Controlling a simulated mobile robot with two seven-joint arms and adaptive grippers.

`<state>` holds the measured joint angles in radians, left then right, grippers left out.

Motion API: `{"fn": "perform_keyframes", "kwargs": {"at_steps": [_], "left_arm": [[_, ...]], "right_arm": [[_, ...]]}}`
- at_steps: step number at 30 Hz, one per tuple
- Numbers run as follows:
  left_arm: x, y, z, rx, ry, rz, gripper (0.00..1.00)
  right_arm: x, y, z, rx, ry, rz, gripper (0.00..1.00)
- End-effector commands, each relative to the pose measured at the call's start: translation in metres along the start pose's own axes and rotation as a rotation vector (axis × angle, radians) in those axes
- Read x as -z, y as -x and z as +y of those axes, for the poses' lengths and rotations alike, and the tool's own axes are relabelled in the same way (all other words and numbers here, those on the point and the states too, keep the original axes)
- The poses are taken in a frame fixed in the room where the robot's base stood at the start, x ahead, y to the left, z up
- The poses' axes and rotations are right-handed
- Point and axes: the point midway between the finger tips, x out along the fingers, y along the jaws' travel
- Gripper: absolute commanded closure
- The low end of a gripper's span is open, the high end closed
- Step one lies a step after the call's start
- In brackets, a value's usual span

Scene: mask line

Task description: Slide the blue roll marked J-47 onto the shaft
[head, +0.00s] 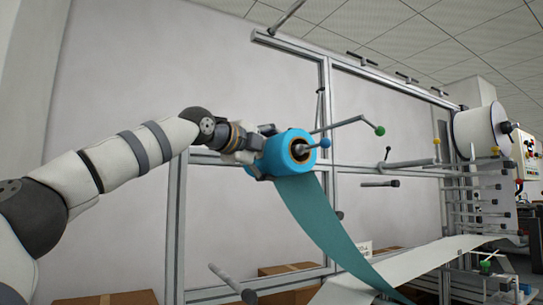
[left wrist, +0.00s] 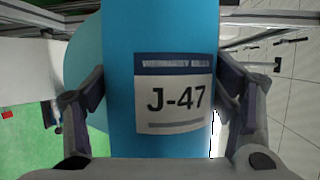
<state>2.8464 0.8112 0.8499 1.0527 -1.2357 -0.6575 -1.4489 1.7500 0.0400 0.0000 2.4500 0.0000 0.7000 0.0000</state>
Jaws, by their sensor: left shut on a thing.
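The blue roll (head: 273,147) is in the middle of the head view, its open core facing right. In the left wrist view its label (left wrist: 176,98) reads J-47. My left gripper (head: 254,157) is shut on the roll from its left side, with a finger on each side in the wrist view. A grey shaft (head: 303,150) shows in the core and seems to come out towards a blue ball tip (head: 325,143). The roll appears to be around it; how far along cannot be told. My right gripper is in neither view.
A teal web (head: 327,221) hangs from the roll down to a pale sheet (head: 415,269). A rod with a green ball (head: 380,131) is close to the right. A white roll (head: 477,132) is mounted farther right. Frame posts stand behind; boxes (head: 292,268) are below.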

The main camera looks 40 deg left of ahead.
Motion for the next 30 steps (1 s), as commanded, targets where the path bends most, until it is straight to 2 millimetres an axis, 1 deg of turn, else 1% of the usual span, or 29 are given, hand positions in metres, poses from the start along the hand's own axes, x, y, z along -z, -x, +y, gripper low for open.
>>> {"fn": "perform_keyframes", "kwargs": {"at_steps": [24,25,26,27,28,30], "left_arm": [[0.0002,0.0000,0.0076,0.004,0.001,0.000,0.62],[0.0002,0.0000,0.0076,0.004,0.001,0.000,0.21],[0.0002,0.0000,0.0076,0.004,0.001,0.000,0.14],[0.0002,0.0000,0.0076,0.004,0.001,0.000,0.05],[0.0002,0.0000,0.0076,0.004,0.001,0.000,0.00],[0.0002,-0.0002,0.0078,0.003,0.001,0.000,0.00]], "right_arm": [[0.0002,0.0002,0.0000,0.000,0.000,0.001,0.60],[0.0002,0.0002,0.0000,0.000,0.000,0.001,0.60],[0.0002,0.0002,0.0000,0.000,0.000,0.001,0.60],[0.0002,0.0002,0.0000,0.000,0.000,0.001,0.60],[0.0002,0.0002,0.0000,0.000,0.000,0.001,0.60],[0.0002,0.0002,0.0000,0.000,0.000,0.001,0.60]]}}
